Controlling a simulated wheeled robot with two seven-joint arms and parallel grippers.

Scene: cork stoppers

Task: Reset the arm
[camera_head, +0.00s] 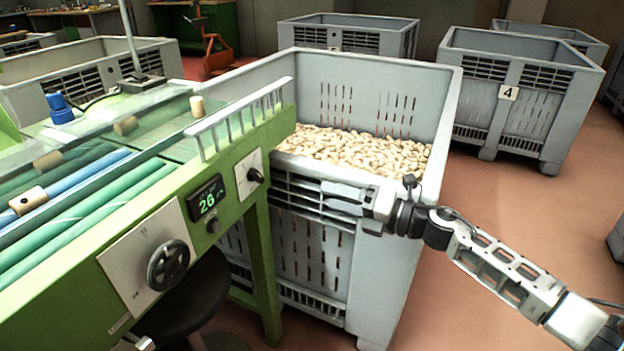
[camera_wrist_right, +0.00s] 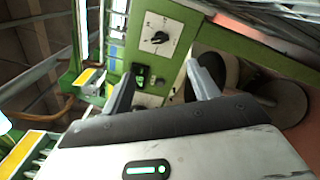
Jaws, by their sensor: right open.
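My right gripper (camera_head: 328,195) reaches in from the right in the head view, in front of the near wall of the grey crate (camera_head: 452,95) full of corks (camera_head: 350,152). Its two fingers are apart with nothing between them. In the right wrist view the open gripper (camera_wrist_right: 163,82) faces the green machine panel with its dial (camera_wrist_right: 155,38). My left gripper does not show.
The green sorting machine (camera_head: 235,160) fills the left, with a handwheel (camera_head: 168,264), a display reading 26 (camera_head: 206,197) and several loose corks, one (camera_head: 27,200) on the rollers. More grey crates stand behind, one marked 4 (camera_head: 508,93).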

